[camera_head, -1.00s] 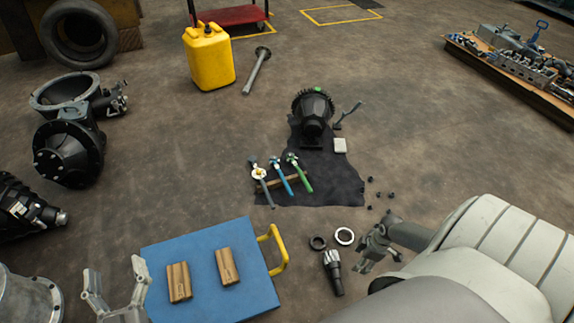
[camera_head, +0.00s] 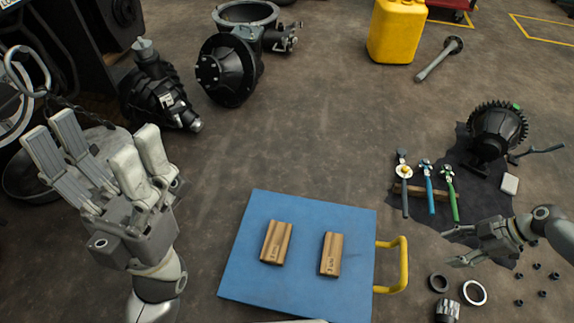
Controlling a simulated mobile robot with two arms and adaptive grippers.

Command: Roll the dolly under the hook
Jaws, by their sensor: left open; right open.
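The dolly (camera_head: 300,297) is a flat blue platform with a yellow handle (camera_head: 402,268) on its right side. It lies on the floor at the lower middle, with two wooden blocks on it. A curved grey metal piece with a chain (camera_head: 22,72) is at the left edge; it may be the hook, but I cannot tell for sure. My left gripper (camera_head: 105,145) is raised at the left, open and empty, in front of that chain and apart from the dolly. My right gripper (camera_head: 453,248) is open and empty, to the right of the yellow handle and not touching it.
A black mat (camera_head: 455,218) with tools (camera_head: 428,190) and a dark gear unit (camera_head: 497,130) lies at the right. Rings and small nuts lie near my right gripper. Dark housings (camera_head: 228,70) stand at the upper left, a yellow canister (camera_head: 397,30) at the top. Floor beyond the dolly is clear.

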